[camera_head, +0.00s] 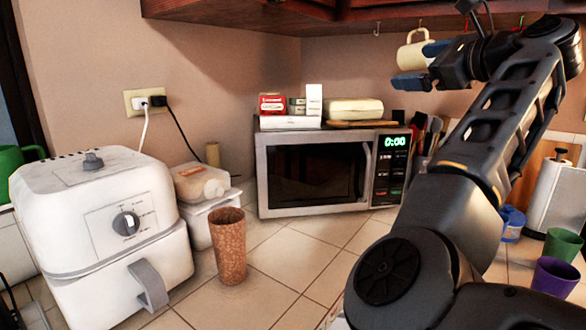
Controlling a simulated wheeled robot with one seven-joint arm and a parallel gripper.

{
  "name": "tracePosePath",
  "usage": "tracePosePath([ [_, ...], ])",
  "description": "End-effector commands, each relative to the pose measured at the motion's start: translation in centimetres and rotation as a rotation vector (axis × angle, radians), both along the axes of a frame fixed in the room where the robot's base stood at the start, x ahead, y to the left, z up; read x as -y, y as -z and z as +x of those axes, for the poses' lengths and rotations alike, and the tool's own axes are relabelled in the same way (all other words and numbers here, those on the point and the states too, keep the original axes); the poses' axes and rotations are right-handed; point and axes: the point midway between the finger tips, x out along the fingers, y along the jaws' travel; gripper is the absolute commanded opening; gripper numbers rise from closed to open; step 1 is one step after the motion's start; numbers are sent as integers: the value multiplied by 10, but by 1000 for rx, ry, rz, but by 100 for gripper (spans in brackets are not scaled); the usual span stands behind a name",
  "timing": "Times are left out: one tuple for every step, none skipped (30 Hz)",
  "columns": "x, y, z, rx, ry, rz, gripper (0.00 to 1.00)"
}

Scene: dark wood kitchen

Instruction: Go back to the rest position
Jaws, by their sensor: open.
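My arm rises from the bottom right and bends left at the top. My gripper (414,80) is at the upper right, open, with its bluish fingers pointing left. A cream mug (412,54) shows right by the fingers, under the cabinet near the hooks. I cannot tell whether the fingers touch it. My arm hides part of the wall and counter on the right.
A microwave (314,172) with boxes on top stands at the back. A white air fryer (98,232) is at the left, and a brown cup (229,246) beside it. Green (562,245) and purple (555,277) cups stand at right. The middle counter is clear.

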Motion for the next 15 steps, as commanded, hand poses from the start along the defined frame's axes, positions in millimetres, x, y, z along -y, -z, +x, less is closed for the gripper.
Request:
tracePosePath([
  [4, 10, 0, -3, 16, -22, 100],
  [6, 15, 0, -3, 24, -35, 100],
  [9, 22, 0, -4, 36, -55, 100],
  [11, 28, 0, -4, 46, -70, 100],
  [14, 34, 0, -3, 56, -89, 100],
  [16, 43, 0, -5, 69, -112, 100],
  [19, 49, 0, -4, 81, -133, 100],
  [22, 56, -1, -5, 91, -155, 100],
  [26, 67, -2, -5, 108, -184, 100],
  [30, 75, -3, -5, 121, -211, 100],
  [33, 85, -4, -7, 133, -239, 100],
  [39, 98, -6, -7, 152, -281, 100],
  [43, 109, -9, -7, 167, -316, 100],
  [48, 120, -11, -7, 181, -356, 100],
  [54, 137, -15, -7, 200, -412, 100],
])
